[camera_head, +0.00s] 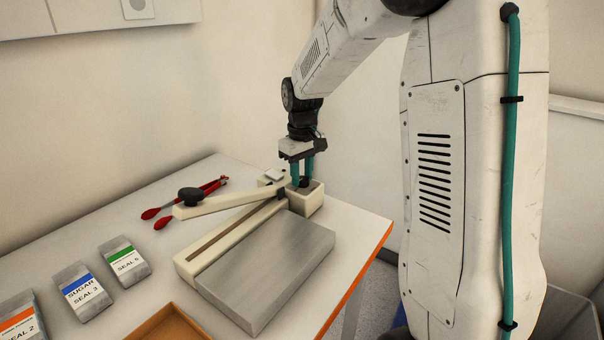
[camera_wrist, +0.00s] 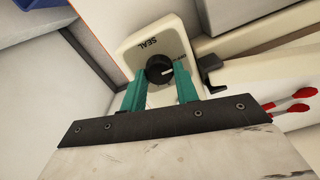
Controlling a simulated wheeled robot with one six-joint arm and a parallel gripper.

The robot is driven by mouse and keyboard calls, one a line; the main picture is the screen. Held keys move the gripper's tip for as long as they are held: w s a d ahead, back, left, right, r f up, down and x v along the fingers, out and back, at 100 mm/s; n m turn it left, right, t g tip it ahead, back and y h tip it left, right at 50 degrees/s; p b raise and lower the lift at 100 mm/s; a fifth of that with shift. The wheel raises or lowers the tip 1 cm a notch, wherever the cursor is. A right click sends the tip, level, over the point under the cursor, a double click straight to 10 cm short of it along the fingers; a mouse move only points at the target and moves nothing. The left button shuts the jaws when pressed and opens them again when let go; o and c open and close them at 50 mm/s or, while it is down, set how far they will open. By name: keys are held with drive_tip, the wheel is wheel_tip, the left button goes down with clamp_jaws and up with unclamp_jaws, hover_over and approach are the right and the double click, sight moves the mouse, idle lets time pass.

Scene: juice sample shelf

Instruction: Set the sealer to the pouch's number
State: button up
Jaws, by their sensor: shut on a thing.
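The sealer (camera_head: 222,240) stands on the table with its long cream arm (camera_head: 226,201) raised at an angle. Its dial box is at the far right end, and the black dial knob (camera_wrist: 159,70) shows in the wrist view under the word SEAL. My gripper (camera_head: 303,180) points down at the dial box, its teal fingers (camera_wrist: 158,90) shut on the knob. The knob bears a light pointer mark; the numbers round it are too small or hidden to read. Three pouches lie at the left: SEAL 2 (camera_head: 18,318), SUGAR SEAL 3 (camera_head: 82,291) and SEAL 6 (camera_head: 123,262).
Red-handled tongs (camera_head: 190,200) lie behind the sealer. A brown tray (camera_head: 170,325) is at the front edge of the view. A grey metal plate (camera_head: 268,270) is in front of the sealer's bar. The table's orange edge (camera_head: 357,280) is at the right.

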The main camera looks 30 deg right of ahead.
sight(303, 177)
drive_tip(key=shift+m, duration=0.3)
drive_tip(key=m, duration=0.5)
drive_tip(key=shift+d, duration=0.1)
drive_tip(key=m, duration=0.5)
drive_tip(key=shift+d+m, duration=0.1)
drive_tip(key=shift+m, duration=0.3)
drive_tip(key=o, duration=1)
wheel_tip(303, 177, up, 8)
drive_tip(key=shift+f, duration=0.1)
